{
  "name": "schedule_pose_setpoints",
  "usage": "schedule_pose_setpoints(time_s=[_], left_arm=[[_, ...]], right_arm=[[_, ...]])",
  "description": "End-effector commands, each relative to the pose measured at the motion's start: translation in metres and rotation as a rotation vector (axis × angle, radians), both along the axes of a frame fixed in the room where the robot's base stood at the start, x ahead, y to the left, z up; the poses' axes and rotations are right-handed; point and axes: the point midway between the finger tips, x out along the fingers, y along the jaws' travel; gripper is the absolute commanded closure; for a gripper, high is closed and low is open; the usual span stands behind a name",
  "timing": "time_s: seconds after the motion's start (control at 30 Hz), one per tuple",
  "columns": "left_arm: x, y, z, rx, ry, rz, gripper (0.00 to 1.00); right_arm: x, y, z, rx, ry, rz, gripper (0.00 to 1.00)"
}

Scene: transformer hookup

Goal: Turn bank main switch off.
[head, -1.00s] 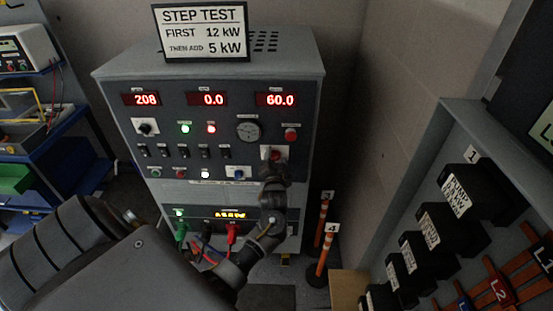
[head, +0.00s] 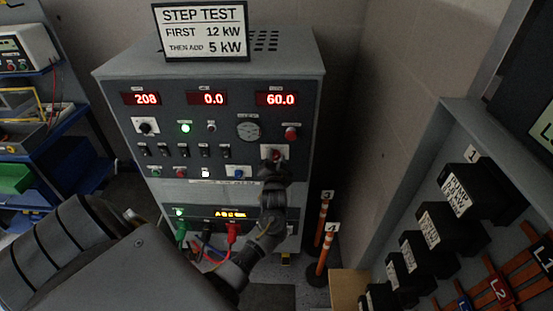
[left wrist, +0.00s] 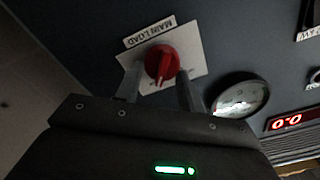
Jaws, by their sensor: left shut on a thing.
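The bank main switch is a red rotary knob on a white plate (left wrist: 201,53) labelled MAIN LOAD, at the lower right of the grey load bank's front panel (head: 215,105). In the left wrist view the red knob (left wrist: 160,62) sits between my two fingers, with its ridge running roughly up and down the picture. My left gripper (left wrist: 158,88) is shut on this knob. My right gripper is not in view.
Displays read 208, 0.0 and 60.0. A red button (head: 291,133) and a round gauge (head: 248,130) sit above the switch. Coloured plugs and cables (head: 232,230) are below. Orange posts (head: 321,250) and a cabinet with black blocks (head: 463,190) stand to the right.

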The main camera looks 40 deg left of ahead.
Motion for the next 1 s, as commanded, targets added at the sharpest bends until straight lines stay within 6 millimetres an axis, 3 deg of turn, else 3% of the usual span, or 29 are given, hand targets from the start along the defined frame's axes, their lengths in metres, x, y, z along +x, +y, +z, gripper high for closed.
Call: schedule_pose_setpoints(time_s=[1.0], left_arm=[[-0.006, 0.009, 0.001, -0.755, -0.577, 0.001, 0.84]], right_arm=[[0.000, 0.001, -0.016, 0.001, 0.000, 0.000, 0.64]])
